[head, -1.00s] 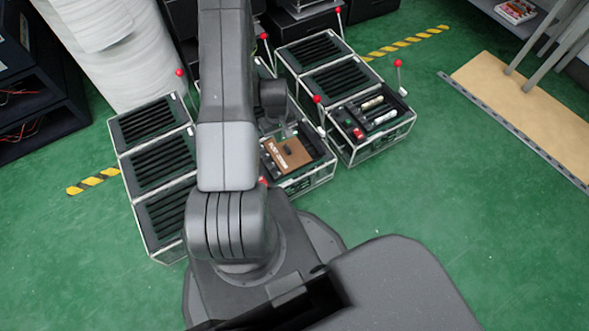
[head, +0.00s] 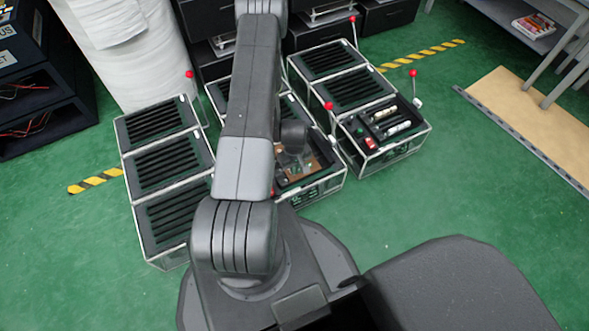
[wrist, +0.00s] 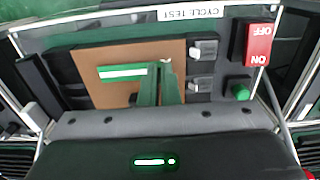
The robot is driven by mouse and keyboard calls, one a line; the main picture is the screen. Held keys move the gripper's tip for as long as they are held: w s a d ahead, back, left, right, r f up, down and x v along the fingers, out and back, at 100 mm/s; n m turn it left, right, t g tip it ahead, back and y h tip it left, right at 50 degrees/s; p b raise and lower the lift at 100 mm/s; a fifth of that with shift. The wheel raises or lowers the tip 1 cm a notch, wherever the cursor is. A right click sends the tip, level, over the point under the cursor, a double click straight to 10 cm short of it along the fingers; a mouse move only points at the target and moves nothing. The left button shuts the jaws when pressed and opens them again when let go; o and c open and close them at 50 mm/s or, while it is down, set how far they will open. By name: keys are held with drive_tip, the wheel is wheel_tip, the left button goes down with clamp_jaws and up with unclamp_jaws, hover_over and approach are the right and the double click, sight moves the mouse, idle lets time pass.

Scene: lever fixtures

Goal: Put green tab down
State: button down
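A narrow green upright piece (wrist: 168,84), which looks like the green tab, stands against a brown panel (wrist: 115,90) in the wrist view. A flat green and white strip (wrist: 120,72) lies on the panel to its left. My gripper (wrist: 160,112) is directly below the green piece, its grey and black body filling the lower picture. I cannot make out its fingers apart from the green piece, nor tell whether they touch it. In the head view my arm covers much of the box with the brown panel (head: 300,167).
The wrist view shows a red ON/OFF switch (wrist: 258,44), a green button (wrist: 241,92) and a CYCLE TEST label (wrist: 190,13). In the head view, slatted boxes with red-knobbed levers flank my arm, including a left box (head: 165,160) and right box (head: 385,135). Green floor (head: 480,190) is clear at right.

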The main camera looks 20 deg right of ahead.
drive_tip(key=shift+f, duration=0.1)
drive_tip(key=shift+f, duration=0.15)
drive_tip(key=c, duration=1.7)
unclamp_jaws()
wheel_tip(320, 180, up, 12)
drive_tip(key=p, duration=0.3)
drive_tip(key=shift+r+p, duration=0.25)
drive_tip(key=shift+p, duration=0.1)
